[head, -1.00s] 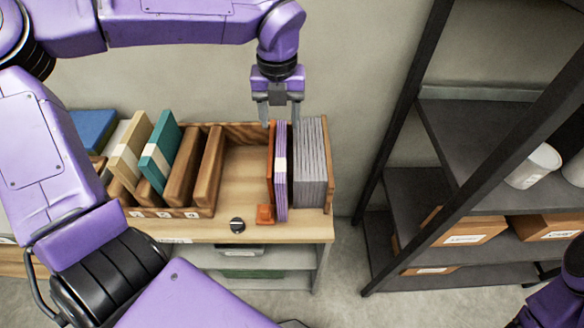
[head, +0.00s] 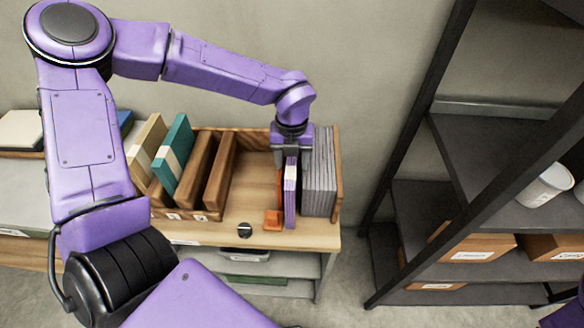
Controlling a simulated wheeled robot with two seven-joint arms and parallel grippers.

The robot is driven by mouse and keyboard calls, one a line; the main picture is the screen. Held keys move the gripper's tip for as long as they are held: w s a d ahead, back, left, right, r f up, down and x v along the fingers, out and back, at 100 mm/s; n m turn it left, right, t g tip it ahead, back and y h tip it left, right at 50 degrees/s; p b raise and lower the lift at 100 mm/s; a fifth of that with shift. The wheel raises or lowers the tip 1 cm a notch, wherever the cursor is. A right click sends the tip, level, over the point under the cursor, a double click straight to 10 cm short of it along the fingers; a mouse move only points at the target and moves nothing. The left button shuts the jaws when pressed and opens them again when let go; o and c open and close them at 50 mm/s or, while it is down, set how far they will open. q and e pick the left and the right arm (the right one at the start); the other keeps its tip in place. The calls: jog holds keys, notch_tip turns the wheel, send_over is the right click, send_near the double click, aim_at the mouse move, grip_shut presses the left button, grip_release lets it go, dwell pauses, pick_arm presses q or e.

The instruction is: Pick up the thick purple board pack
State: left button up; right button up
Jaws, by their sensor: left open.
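The purple board pack (head: 290,200) stands upright in the right part of the wooden rack, with a pale band around it. An orange-brown board is just left of it, mostly hidden now. My left gripper (head: 291,160) is open and lowered over the top of the pack, with its fingers around the upper edge. Whether the fingers touch the pack I cannot tell. My right gripper is not in view; only a bit of purple arm shows at the bottom right corner.
Grey boards (head: 319,180) stand close to the pack's right. An orange block (head: 273,220) and a black knob (head: 244,230) sit at the front. A dark shelf (head: 470,160) with boxes rises at the right.

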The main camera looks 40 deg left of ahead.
pick_arm(q)
jog(key=shift+r, duration=0.1)
grip_shut()
dwell(1.2)
